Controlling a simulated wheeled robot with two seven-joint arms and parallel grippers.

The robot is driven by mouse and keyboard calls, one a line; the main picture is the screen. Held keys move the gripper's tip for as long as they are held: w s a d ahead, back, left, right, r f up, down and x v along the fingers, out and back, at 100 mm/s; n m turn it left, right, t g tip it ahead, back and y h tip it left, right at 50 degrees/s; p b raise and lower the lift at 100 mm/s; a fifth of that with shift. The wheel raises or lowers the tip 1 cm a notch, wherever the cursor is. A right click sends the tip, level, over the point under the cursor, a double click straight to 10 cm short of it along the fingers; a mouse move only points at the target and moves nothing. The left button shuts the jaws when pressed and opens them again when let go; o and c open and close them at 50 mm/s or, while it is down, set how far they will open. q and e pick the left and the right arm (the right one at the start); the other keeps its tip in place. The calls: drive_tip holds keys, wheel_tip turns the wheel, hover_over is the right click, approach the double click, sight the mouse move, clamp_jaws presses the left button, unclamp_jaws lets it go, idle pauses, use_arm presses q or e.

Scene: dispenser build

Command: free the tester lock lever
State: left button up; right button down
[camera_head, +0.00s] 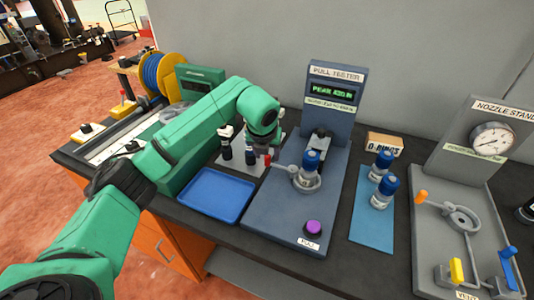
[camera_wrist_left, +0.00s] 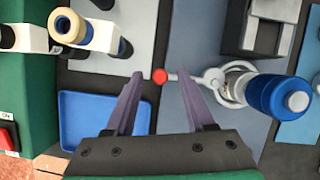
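The pull tester (camera_head: 336,88) stands at the back middle of the bench with a lit green display. A blue-capped part (camera_head: 309,165) stands upright in the ring on its base; it also shows in the left wrist view (camera_wrist_left: 278,97). The lock lever reaches left from the ring and ends in a red knob (camera_head: 267,160). In the left wrist view the knob (camera_wrist_left: 159,76) lies between my left gripper's (camera_wrist_left: 160,79) open fingertips in the picture. The fingers do not grip it; the height gap is unclear. My right gripper is out of view.
A blue tray (camera_head: 214,195) lies left of the tester base. A purple button (camera_head: 313,228) is at its front. Two blue-capped parts stand on a blue mat (camera_head: 373,238) to the right, beside the nozzle stand (camera_head: 455,150). Dark fittings stand behind the tray.

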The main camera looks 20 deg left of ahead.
use_arm(q)
drive_tip(key=a+b+v, duration=0.1)
drive_tip(key=b+v, duration=0.1)
drive_tip(key=v, duration=1.2)
drive_tip(key=shift+d+r, duration=0.25)
drive_tip(key=shift+d, duration=0.2)
